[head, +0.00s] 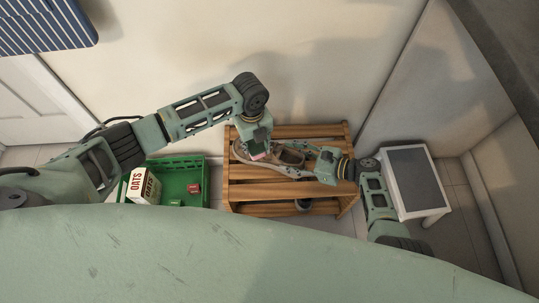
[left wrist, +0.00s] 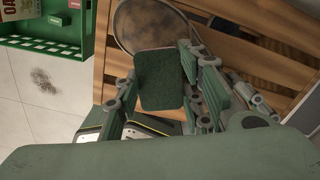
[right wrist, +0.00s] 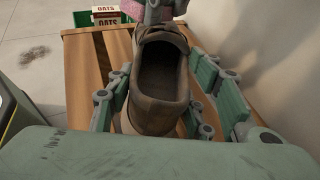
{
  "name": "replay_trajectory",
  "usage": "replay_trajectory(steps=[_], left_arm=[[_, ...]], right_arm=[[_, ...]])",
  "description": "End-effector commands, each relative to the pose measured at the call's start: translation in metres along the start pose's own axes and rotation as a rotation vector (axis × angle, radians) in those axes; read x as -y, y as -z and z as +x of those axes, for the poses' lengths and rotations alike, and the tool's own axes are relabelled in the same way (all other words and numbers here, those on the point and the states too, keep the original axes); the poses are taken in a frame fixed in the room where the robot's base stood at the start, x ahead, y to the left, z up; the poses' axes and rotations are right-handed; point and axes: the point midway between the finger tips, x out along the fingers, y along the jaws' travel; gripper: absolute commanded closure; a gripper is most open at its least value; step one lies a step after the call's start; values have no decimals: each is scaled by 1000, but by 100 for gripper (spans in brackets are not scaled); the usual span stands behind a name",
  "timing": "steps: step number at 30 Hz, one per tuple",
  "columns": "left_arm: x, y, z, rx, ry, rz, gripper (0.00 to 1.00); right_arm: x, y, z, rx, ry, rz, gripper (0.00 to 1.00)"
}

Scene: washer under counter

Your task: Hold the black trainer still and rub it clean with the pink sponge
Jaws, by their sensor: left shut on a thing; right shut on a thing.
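The trainer (head: 290,157) lies on the slatted wooden rack and looks dark grey-brown with a paler sole. In the right wrist view its heel and opening (right wrist: 158,85) are nearest. My right gripper (head: 312,163) is shut on the heel end, one finger on each side. My left gripper (head: 257,148) is shut on the pink sponge (head: 257,156), over the toe end. In the left wrist view the sponge's dark green pad (left wrist: 160,80) shows in front of the toe (left wrist: 150,22). I cannot tell whether sponge and trainer touch.
The wooden rack (head: 336,133) stands against the wall, with a dark thing (head: 303,204) on its lower level. A green crate (head: 206,171) with an oats box (head: 143,186) is to its left. A white-framed stool (head: 414,180) is to its right. A dark smudge (left wrist: 44,80) marks the floor.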

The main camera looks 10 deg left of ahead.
Motion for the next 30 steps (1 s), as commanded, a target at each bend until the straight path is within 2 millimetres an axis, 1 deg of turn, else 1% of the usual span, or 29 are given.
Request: replay_trajectory(steps=[1, 5, 19, 24, 30], left_arm=[[-1, 2, 3, -4, -4, 2, 100], [1, 0, 2, -3, -3, 1, 100], [25, -26, -2, 3, 2, -3, 100], [29, -29, -3, 2, 2, -2, 100], [29, -29, -4, 1, 1, -1, 100]], right_arm=[[0, 1, 0, -1, 2, 4, 89], [1, 1, -1, -1, 2, 4, 89], [-1, 1, 0, 1, -2, 2, 89], [0, 1, 0, -1, 0, 2, 89], [0, 1, 0, -2, 1, 1, 89]])
